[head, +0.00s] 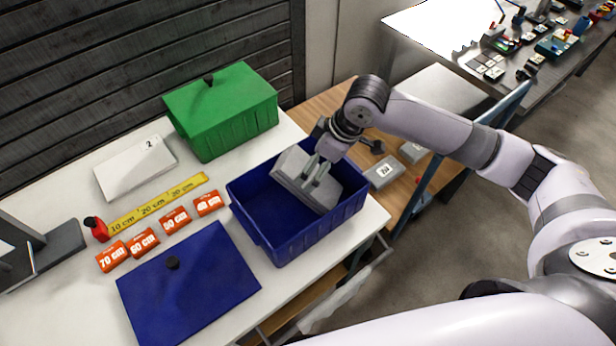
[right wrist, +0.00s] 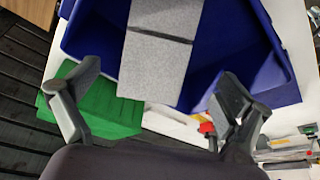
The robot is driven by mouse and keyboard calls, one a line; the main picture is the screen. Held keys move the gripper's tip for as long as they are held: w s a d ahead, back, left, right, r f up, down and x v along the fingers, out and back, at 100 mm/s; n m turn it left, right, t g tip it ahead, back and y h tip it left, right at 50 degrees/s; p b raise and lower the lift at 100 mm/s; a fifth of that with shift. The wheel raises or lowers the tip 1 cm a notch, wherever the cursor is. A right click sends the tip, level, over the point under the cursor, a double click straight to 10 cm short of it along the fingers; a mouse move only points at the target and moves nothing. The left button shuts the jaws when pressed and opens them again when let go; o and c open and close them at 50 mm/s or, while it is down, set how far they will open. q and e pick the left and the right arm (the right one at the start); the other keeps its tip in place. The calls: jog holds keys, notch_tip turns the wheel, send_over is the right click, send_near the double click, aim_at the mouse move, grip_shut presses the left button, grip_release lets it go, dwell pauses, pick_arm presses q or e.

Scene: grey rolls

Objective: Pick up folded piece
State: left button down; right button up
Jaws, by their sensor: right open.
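The grey folded piece (head: 292,172) leans tilted inside the open blue box (head: 283,240). In the right wrist view the folded piece (right wrist: 158,62) has a dark line across it and lies over the blue box (right wrist: 258,60). My right gripper (head: 316,176) is over the piece in the head view and hides part of it. In the right wrist view my right gripper (right wrist: 158,92) has its two fingers spread wide, with nothing held between them. Whether a finger touches the piece is unclear. My left gripper is not in view.
A green box (head: 222,115) stands behind the blue box. A blue lid (head: 190,285) lies in front left, near orange labels (head: 143,242) and a yellow ruler (head: 157,205). A white numbered panel (head: 135,168) lies at the back. Grey blocks (head: 383,172) sit on the wooden surface right.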

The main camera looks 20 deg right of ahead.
aim_at(308, 181)
jog(key=shift+x, duration=1.2)
jog(key=shift+f+p, duration=0.3)
jog(key=shift+p, duration=0.05)
jog(key=x, duration=0.2)
jog(key=p+x, duration=0.1)
jog(key=shift+d+f, duration=0.25)
jog(key=shift+f, duration=0.15)
jog(key=shift+w+a+f, duration=0.1)
jog(key=shift+w+f, duration=0.05)
jog(key=shift+f, duration=0.25)
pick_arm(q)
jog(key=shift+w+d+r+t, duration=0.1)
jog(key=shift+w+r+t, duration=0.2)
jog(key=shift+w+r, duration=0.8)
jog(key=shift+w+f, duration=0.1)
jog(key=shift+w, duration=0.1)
pick_arm(e)
jog(key=c, duration=0.5)
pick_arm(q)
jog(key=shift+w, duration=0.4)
pick_arm(e)
jog(key=shift+r, duration=0.1)
jog(key=c, duration=1)
